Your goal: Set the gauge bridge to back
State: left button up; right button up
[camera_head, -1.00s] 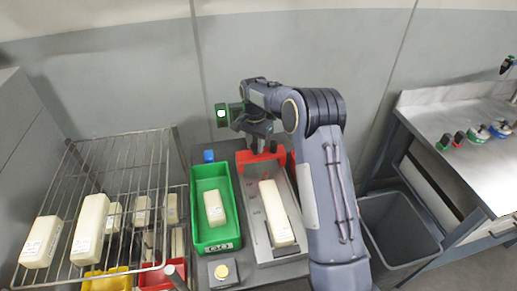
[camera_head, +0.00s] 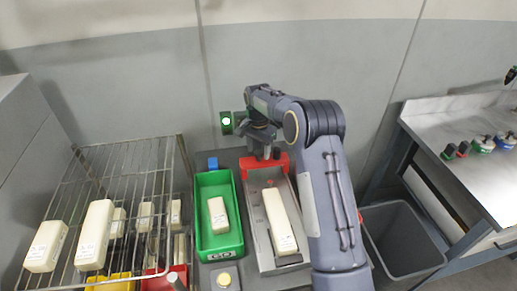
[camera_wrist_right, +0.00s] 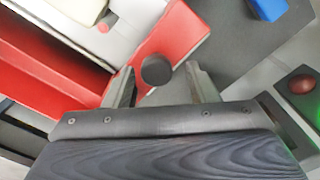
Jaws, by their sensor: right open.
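The gauge bridge is a red piece (camera_head: 279,161) across the back end of the grey gauge channel (camera_head: 256,232). In the right wrist view the red bridge (camera_wrist_right: 176,32) carries a dark round knob (camera_wrist_right: 155,68). A long cream block (camera_head: 280,220) lies in the channel in front of the bridge. My right gripper (camera_head: 264,152) is over the bridge from behind and above. In the wrist view its two fingers (camera_wrist_right: 160,78) stand apart on either side of the knob, with gaps visible. My left gripper is in neither view.
A green GO tray (camera_head: 204,222) with a cream block stands left of the gauge. A wire rack (camera_head: 130,165) with several blocks is farther left. A grey bin (camera_head: 400,235) and workbench (camera_head: 455,120) are at the right.

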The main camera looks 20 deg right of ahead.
notch_tip(320, 180, up, 8)
jog(key=shift+f+b, duration=0.2)
jog(key=shift+b, duration=0.45)
jog(key=shift+r, duration=0.15)
jog(key=shift+s+r, duration=0.1)
jog(key=shift+r, duration=0.1)
jog(key=s+r+n+t+y, duration=0.1)
jog(key=s+r+n, duration=0.1)
jog(key=s+r, duration=0.5)
jog(key=s+r+n+t+y, duration=0.2)
jog(key=s+r, duration=0.1)
jog(key=s, duration=0.8)
jog(key=s+a+f+n+t, duration=0.1)
jog(key=s+a+f+n, duration=0.1)
jog(key=s, duration=0.5)
jog(key=s+a+f+n+t, duration=0.1)
jog(key=s+a+f+n, duration=0.1)
jog(key=s+a, duration=0.2)
jog(key=s+a+f+n, duration=0.2)
jog(key=s+a, duration=0.1)
jog(key=s, duration=0.6)
jog(key=shift+s+a+f+t+y, duration=0.15)
jog(key=shift+s+f+t+y, duration=0.1)
jog(key=shift+s+t+y, duration=0.15)
